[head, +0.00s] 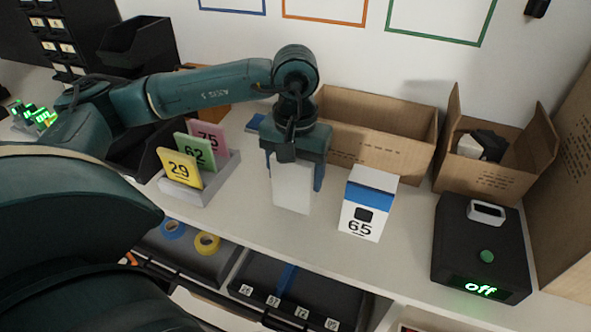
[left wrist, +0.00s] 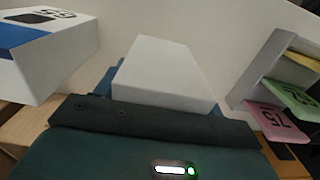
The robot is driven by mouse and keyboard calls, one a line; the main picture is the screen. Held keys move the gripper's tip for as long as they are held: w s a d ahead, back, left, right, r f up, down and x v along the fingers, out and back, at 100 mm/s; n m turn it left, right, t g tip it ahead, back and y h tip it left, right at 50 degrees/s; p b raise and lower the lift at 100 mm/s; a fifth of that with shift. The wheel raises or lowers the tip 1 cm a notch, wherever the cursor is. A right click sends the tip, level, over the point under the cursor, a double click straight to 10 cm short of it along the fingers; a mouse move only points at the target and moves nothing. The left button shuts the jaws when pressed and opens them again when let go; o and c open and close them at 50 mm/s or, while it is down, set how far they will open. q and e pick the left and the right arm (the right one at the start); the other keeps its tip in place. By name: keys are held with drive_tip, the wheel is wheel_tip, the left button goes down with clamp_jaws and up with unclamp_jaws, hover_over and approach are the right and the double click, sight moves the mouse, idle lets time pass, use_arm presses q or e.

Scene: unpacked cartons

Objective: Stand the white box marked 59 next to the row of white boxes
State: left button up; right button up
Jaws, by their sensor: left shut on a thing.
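My left gripper (head: 295,174) points down over the table and is shut on a plain white box (head: 292,194). Its fingers sit on the two sides of the box, which is upright. The faces I see are blank, so I cannot read a number on it. I cannot tell whether its base touches the table. It also shows in the left wrist view (left wrist: 165,70). To its right, apart from it, stands a white box marked 65 (head: 362,217) with a blue band; it also shows in the left wrist view (left wrist: 48,62). My right gripper is not in view.
Left of the gripper, a grey holder (head: 205,189) carries cards 29, 62 and 75. Open cartons (head: 385,150) (head: 515,176) stand behind. A black device (head: 478,262) reading "off" is at the right. Open trays with tape rolls (head: 207,243) lie below the table's front edge.

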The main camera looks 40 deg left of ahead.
use_arm(q)
drive_tip(key=o, duration=1.1)
